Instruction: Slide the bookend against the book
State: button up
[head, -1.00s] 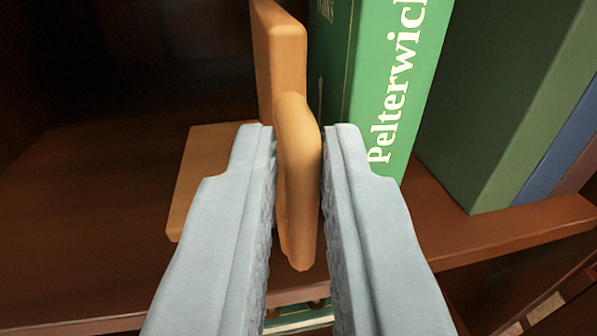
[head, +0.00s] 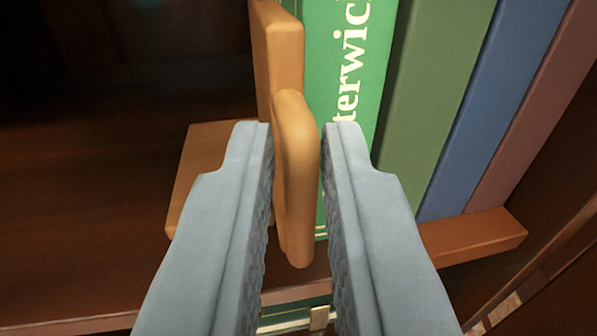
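The wooden bookend (head: 280,60) stands upright on the shelf, with its flat base (head: 205,150) reaching out to the left. My gripper (head: 296,150) has one finger on each side of the bookend's rounded front part and is shut on it. The bright green book (head: 350,90) with white spine lettering stands directly to the right of the bookend's upright. They look touching or nearly so; the right finger hides part of the book's lower spine.
A dark green book (head: 440,80), a blue book (head: 500,100) and a maroon book (head: 540,90) stand to the right of the bright green one. The wooden shelf (head: 80,230) is bare on the left. Its front edge ends at the right.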

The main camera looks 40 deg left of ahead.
jog(key=shift+o, duration=1.4)
jog(key=shift+s+d, duration=0.1)
jog(key=v, duration=1.7)
